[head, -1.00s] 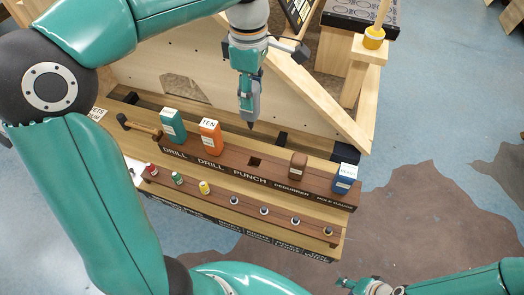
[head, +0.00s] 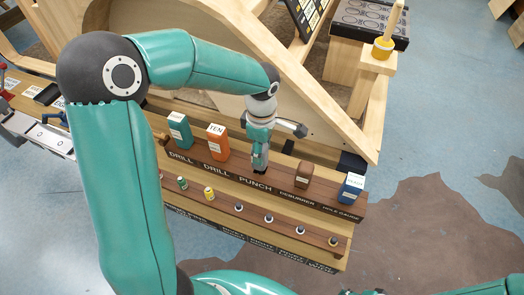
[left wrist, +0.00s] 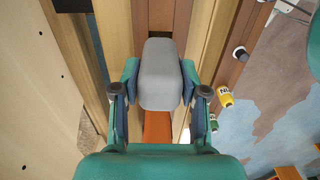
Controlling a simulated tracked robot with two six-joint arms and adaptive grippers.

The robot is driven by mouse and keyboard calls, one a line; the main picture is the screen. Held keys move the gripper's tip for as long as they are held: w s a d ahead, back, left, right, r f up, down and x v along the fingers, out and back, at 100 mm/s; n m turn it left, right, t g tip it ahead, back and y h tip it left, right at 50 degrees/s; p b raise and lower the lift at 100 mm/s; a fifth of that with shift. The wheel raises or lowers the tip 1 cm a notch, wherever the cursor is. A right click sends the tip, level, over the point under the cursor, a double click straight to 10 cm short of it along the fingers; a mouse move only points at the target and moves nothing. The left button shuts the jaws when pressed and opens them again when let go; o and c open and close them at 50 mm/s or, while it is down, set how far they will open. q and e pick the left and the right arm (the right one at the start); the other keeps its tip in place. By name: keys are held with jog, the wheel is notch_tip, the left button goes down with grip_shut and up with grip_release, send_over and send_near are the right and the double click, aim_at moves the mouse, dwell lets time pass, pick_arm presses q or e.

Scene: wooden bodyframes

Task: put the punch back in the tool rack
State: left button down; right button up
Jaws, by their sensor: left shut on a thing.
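My left gripper (head: 260,150) is shut on the grey punch (left wrist: 161,75), which sits between the two fingers in the left wrist view. In the head view the gripper points down at the PUNCH place of the brown tool rack (head: 330,205). The punch's dark lower end (head: 260,171) is at the rack's top there. The slot is covered, so I cannot tell how deep the punch is in it. Only a sliver of my right gripper (head: 362,292) shows at the bottom edge; its fingers are not clear.
The teal drill (head: 179,131) and orange drill (head: 217,142) stand left of the punch. The brown deburrer (head: 304,174) and blue hole gauge (head: 351,187) stand right. A wooden frame (head: 325,110) rises behind the rack. Small coloured pieces line the front step.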

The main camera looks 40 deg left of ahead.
pick_arm(q)
jog(key=shift+f, duration=0.55)
jog(key=shift+f+b, duration=0.35)
jog(key=shift+b, duration=0.05)
jog(key=c, duration=0.6)
grip_release()
jog(key=shift+r, duration=0.1)
jog(key=shift+r+p, duration=0.5)
notch_tip(320, 180, up, 12)
jog(key=shift+f, duration=0.2)
